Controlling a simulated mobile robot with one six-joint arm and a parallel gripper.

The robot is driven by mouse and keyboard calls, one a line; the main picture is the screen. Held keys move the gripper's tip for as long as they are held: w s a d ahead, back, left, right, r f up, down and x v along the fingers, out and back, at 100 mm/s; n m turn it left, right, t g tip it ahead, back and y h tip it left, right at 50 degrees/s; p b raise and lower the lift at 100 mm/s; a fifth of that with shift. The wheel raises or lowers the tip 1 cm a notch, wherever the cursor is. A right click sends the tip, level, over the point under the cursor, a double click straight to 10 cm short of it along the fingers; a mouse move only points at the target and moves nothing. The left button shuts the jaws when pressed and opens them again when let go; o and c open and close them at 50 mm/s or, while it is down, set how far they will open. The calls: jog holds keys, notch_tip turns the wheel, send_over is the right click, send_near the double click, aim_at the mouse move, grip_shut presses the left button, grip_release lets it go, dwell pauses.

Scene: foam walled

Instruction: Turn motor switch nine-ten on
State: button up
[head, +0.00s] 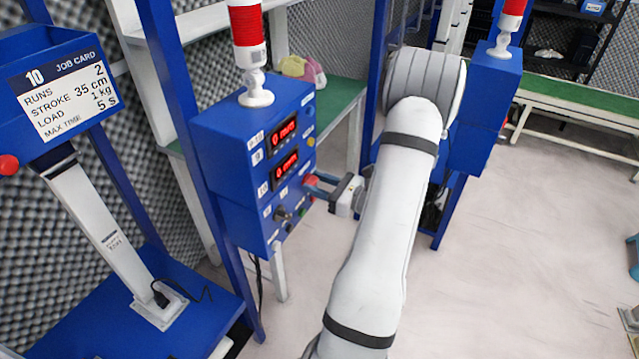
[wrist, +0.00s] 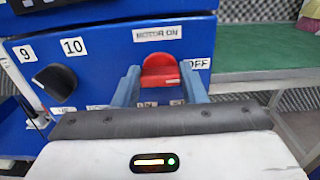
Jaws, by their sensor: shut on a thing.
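The red motor switch (wrist: 160,68) is on the blue control box, under a "MOTOR ON" label and left of an "OFF" label. In the head view the switch (head: 311,181) shows at the box's right face. My gripper (wrist: 160,77) is shut on it, one blue-grey finger at each side. In the head view my gripper (head: 322,188) reaches the box from the right. I cannot tell which way the switch points. The blue control box (head: 222,150) carries two lit red displays, marked 9 and 10.
A black knob (wrist: 55,84) sits left of the red switch, below labels 9 and 10. A red and white beacon (head: 247,45) stands on the box. A job card stand (head: 65,85) is at the left. A green-topped bench (head: 342,100) is behind. Open floor lies right.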

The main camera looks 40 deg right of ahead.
jog(key=shift+c, duration=0.8)
jog(key=shift+f+b, duration=0.1)
jog(key=shift+b, duration=0.35)
jog(key=n+b, duration=0.3)
jog(key=shift+f+b, duration=0.2)
jog(key=shift+b, duration=0.15)
jog(key=n+b, duration=0.7)
jog(key=b, duration=0.4)
jog(key=n+b, duration=0.8)
jog(key=b, duration=0.3)
jog(key=shift+s+a, duration=0.1)
jog(key=shift+a, duration=0.1)
jog(key=shift+r, duration=0.1)
